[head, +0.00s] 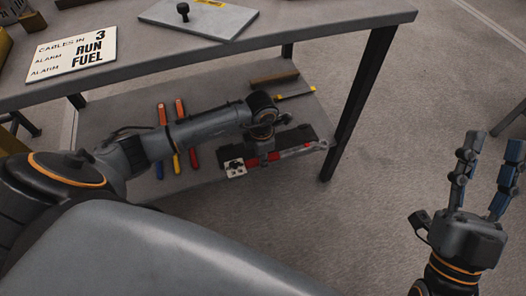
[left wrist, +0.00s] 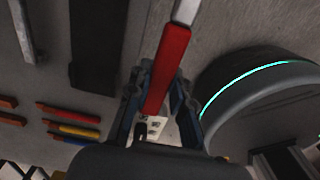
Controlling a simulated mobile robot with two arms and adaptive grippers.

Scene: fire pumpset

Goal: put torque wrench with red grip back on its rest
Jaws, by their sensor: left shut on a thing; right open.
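The torque wrench with the red grip (head: 252,162) is at the front edge of the lower shelf in the head view, its metal head (head: 322,144) to the right. My left gripper (head: 270,156) reaches down over it, partly hidden by its own wrist. In the left wrist view, my left gripper's fingers (left wrist: 157,100) are shut on the red grip (left wrist: 168,65), with the silver shaft (left wrist: 187,10) beyond. A dark bar, possibly the rest (left wrist: 98,45), lies beside the wrench, apart from it. My right gripper (head: 492,146) is open and empty, over the floor.
Several red, yellow and blue handled tools (head: 176,163) lie left on the shelf (head: 215,190). A brown block (head: 274,78) and a yellow-marked tool (head: 295,95) lie behind. The tabletop (head: 150,70) overhangs; a table leg (head: 358,105) stands right.

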